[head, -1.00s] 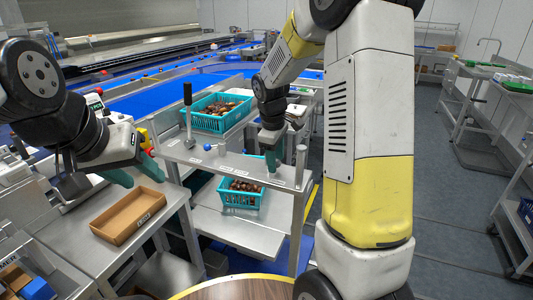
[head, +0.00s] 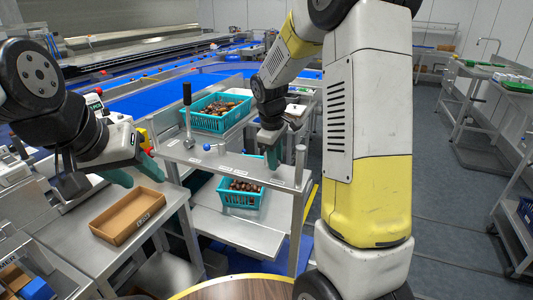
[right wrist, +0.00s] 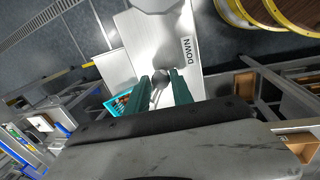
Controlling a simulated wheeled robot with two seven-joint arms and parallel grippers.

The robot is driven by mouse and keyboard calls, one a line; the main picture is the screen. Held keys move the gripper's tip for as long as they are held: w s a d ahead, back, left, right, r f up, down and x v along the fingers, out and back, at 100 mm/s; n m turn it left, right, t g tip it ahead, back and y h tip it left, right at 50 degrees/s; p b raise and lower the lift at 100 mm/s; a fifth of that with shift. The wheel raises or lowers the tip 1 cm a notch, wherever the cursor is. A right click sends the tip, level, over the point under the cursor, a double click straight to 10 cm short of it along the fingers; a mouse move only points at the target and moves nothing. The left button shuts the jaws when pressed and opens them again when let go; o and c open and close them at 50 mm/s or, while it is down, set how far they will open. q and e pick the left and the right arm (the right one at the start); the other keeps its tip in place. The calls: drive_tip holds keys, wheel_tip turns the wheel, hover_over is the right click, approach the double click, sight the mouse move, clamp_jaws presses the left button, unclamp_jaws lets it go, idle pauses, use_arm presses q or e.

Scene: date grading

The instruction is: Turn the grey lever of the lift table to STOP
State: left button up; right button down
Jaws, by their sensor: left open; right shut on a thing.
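The lift table (head: 235,165) stands in the middle of the head view, with small white labels along its top panel. My right gripper (head: 272,157) is over the right part of this panel, fingers pointing down. In the right wrist view its two green fingers (right wrist: 161,84) are closed about a grey rounded piece, the grey lever (right wrist: 160,85). A DOWN label (right wrist: 187,50) lies beside it on the metal panel. The lever is largely hidden in the head view, and I cannot tell which label it points to. My left gripper (head: 135,172) is open and empty above the left table.
A black-handled lever (head: 187,100) and a blue knob (head: 207,147) stand on the panel, left of my right gripper. A teal crate of dates (head: 222,127) is behind it, another (head: 240,206) below it. A cardboard tray (head: 127,232) lies on the left table.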

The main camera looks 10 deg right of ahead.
drive_tip(key=shift+a, duration=0.3)
drive_tip(key=m, duration=0.1)
drive_tip(key=a+m, duration=0.1)
drive_tip(key=m, duration=0.1)
drive_tip(key=a+m, duration=0.1)
drive_tip(key=m, duration=0.1)
drive_tip(key=shift+w+a+g+h, duration=0.1)
drive_tip(key=shift+a+g+h, duration=0.2)
drive_tip(key=shift+g, duration=0.1)
drive_tip(key=m, duration=0.1)
drive_tip(key=a+m, duration=0.1)
drive_tip(key=m, duration=0.1)
drive_tip(key=w+m, duration=0.1)
drive_tip(key=shift+a+m+g, duration=0.3)
drive_tip(key=shift+a+g, duration=0.1)
drive_tip(key=m, duration=0.1)
drive_tip(key=w+a+m, duration=0.1)
drive_tip(key=m, duration=0.1)
drive_tip(key=w+m+g, duration=0.1)
drive_tip(key=m, duration=0.1)
drive_tip(key=shift+a, duration=0.2)
drive_tip(key=w+m, duration=0.1)
drive_tip(key=m, duration=0.2)
drive_tip(key=shift+w+a, duration=0.1)
drive_tip(key=shift+w, duration=0.1)
drive_tip(key=shift+w+r+m+g, duration=0.1)
drive_tip(key=shift+w+m+g, duration=0.25)
drive_tip(key=shift+m, duration=0.55)
